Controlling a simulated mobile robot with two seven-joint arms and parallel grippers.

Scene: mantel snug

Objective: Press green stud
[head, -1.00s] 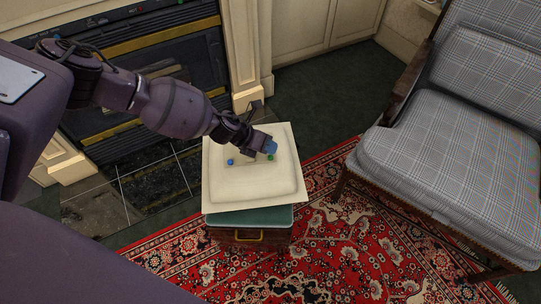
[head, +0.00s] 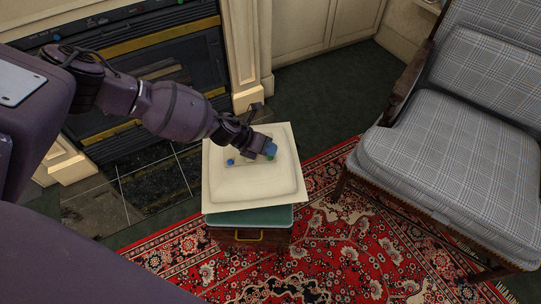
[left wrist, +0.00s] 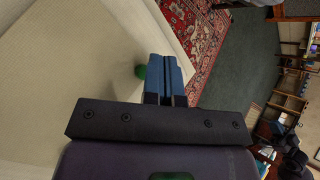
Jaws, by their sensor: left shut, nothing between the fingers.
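The green stud (head: 269,157) sits on a cream panel (head: 240,190), mostly covered by my gripper in the head view. It also shows in the left wrist view (left wrist: 141,72), right beside the blue fingertips. A blue stud (head: 230,162) stands on the same panel to the left. My left gripper (head: 270,149) is shut and empty, with its fingertips over or beside the green stud. I cannot tell whether they touch it. My right gripper is not in view.
The panel rests on a small chest (head: 250,219) with a green top and a brass handle. A plaid armchair (head: 440,140) stands at the right. A fireplace (head: 130,70) is behind at the left. A red patterned rug (head: 350,240) covers the floor.

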